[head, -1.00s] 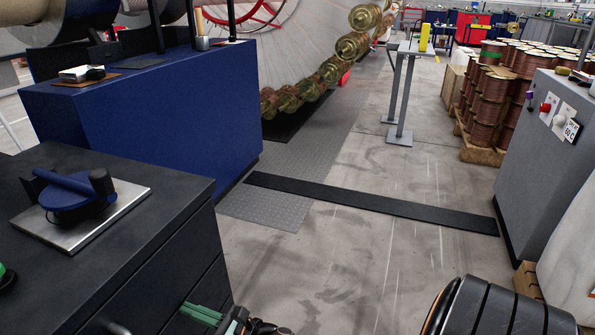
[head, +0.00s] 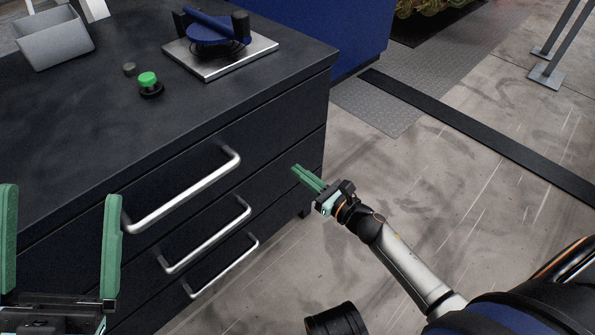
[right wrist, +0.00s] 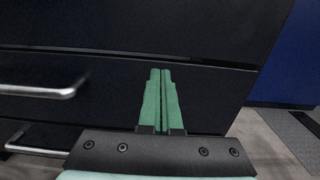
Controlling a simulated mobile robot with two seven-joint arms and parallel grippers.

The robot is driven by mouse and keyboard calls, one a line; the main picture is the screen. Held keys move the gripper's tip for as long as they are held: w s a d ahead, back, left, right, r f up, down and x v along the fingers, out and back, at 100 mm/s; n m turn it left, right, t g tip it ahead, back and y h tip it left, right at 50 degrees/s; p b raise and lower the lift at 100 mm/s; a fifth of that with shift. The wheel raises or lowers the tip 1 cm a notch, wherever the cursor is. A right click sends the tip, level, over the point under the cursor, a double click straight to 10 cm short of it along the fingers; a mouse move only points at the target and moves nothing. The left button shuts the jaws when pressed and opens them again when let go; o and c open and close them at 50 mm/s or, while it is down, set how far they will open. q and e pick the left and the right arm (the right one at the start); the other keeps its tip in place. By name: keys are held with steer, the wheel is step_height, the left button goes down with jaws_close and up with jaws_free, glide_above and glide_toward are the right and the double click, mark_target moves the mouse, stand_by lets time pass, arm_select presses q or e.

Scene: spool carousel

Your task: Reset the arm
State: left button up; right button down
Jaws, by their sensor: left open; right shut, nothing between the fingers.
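My right arm reaches in from the lower right of the head view. Its gripper (head: 297,170) has green fingers pressed together with nothing between them, near the right end of the black cabinet's drawer fronts. In the right wrist view the shut fingers (right wrist: 161,75) point at a dark drawer front; I cannot tell whether they touch it. My left gripper (head: 60,195) is at the lower left of the head view. Its two green fingers stand wide apart, with nothing between them, in front of the cabinet.
The black cabinet (head: 95,110) has several drawers with silver handles (head: 185,190). On top are a blue device on a metal plate (head: 262,52), a green button (head: 148,79) and a grey bin (head: 55,40). A black floor strip (head: 480,130) crosses the floor. Open floor lies right of the cabinet.

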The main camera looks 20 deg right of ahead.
steer(key=p+v, duration=0.1)
steer(key=v, duration=0.8)
steer(key=shift+s+d, duration=0.15)
